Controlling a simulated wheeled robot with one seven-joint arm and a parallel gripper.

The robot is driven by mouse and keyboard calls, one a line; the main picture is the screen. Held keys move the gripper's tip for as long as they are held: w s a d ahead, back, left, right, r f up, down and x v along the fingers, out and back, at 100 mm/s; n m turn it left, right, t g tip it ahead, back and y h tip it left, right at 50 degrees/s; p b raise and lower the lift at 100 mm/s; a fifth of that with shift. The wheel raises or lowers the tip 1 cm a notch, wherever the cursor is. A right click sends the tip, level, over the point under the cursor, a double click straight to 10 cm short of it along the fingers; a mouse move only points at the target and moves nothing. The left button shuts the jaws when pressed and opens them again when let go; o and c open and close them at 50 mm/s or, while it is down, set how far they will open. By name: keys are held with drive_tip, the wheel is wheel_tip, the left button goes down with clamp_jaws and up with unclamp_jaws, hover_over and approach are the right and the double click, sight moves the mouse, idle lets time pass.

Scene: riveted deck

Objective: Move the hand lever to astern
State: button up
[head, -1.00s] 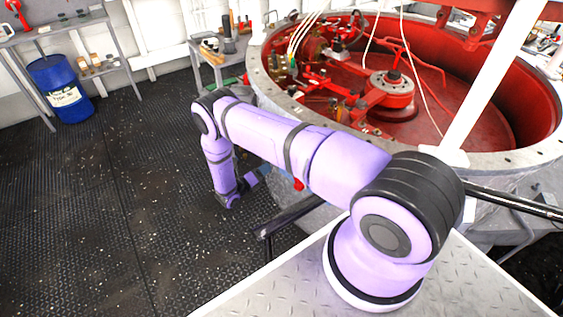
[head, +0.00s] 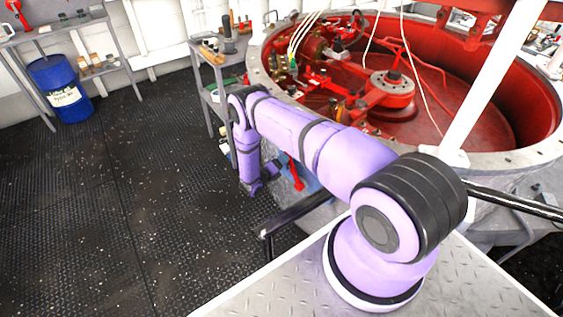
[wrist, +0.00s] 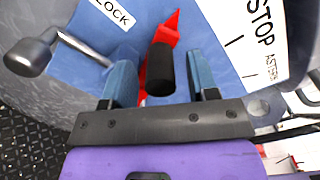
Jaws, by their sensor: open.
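The hand lever (wrist: 160,68) shows in the wrist view as a red arm with a black grip. Its grip is between the two blue finger pads of my gripper (wrist: 161,78), with a gap on either side. My gripper is open. A white scale plate (wrist: 254,48) at the right reads STOP and ASTERN. The lever's red pointed end is left of the plate, nearer STOP than ASTERN. In the head view my gripper (head: 258,188) is low beside the round housing, and a red part (head: 297,176) shows just right of it; the grip cannot be made out there.
A second handle with a grey knob (wrist: 30,56) is left of my gripper, by a plate ending in LOCK (wrist: 112,12). The red-lined housing's rim (head: 262,75) rises behind my arm. A grey shelf cart (head: 208,55) and blue drum (head: 60,90) stand beyond. Dark floor is clear at left.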

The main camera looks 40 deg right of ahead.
drive_tip(key=shift+d, duration=0.15)
clamp_jaws()
